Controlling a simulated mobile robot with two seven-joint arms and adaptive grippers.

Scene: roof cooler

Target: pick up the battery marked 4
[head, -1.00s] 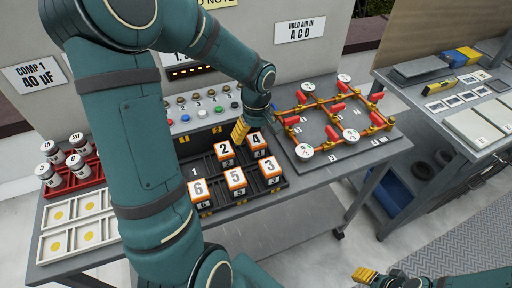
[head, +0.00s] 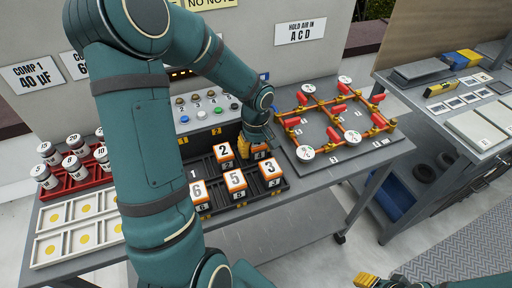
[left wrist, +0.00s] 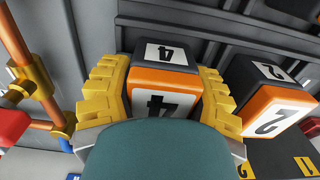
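The battery marked 4 is an orange and black block (left wrist: 164,84) that stands in the dark rack, seen close up in the left wrist view. In the head view it (head: 261,153) is partly hidden by my left gripper (head: 243,145). The yellow fingers of my left gripper (left wrist: 163,92) stand on either side of this battery, close against its sides; I cannot tell whether they press on it. My right gripper (head: 367,279) shows only as a yellow fingertip at the bottom edge of the head view, and its opening is hidden.
The battery marked 2 (head: 223,151) stands close beside the 4. A pipe board (head: 375,143) with red handles lies to the right.

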